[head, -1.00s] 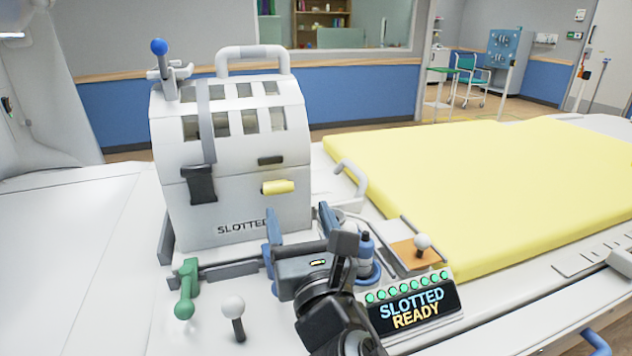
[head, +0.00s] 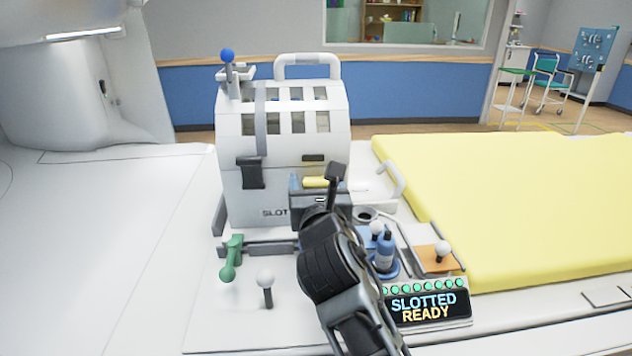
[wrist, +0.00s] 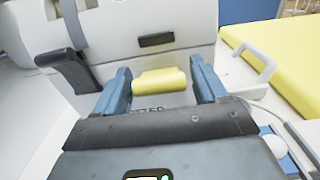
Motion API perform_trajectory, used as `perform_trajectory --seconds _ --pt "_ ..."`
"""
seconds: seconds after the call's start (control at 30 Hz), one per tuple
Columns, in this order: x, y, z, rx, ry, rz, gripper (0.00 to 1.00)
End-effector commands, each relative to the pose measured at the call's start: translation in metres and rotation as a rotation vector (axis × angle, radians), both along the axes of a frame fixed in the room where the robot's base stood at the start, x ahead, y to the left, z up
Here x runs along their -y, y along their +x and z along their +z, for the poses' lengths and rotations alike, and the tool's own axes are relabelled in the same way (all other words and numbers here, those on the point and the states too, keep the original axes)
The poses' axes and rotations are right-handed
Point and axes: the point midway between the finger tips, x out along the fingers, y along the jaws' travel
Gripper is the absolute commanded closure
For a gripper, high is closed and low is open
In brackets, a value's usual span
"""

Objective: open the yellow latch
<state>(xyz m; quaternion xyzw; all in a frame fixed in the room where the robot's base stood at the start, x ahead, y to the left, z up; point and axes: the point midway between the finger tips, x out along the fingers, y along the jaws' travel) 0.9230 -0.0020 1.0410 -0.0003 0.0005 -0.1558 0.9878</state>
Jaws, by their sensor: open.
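The yellow latch (head: 316,182) is a short yellow bar on the front of a white slotted box (head: 240,205). In the wrist view the latch (wrist: 160,81) lies level between the two blue fingers of my gripper (wrist: 165,88), with a gap on both sides. My gripper (head: 318,186) is open in front of the box and holds nothing. In the head view my gripper and arm hide part of the box's lower front and its lettering. A dark slot (wrist: 156,39) shows above the latch.
A black strap buckle (head: 250,172) hangs left of the latch. A green lever (head: 232,258) and a white knob (head: 265,278) stand in front of the box.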

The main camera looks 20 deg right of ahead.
Motion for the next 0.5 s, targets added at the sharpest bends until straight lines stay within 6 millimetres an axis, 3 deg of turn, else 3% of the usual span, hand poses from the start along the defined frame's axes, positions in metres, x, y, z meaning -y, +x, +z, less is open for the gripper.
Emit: perform_trajectory --seconds 0.3,0.5 --pt "0.0012 0.0025 0.0002 0.001 0.000 0.000 0.29" --pt "0.0012 0.0024 0.0001 0.001 0.000 0.000 0.48"
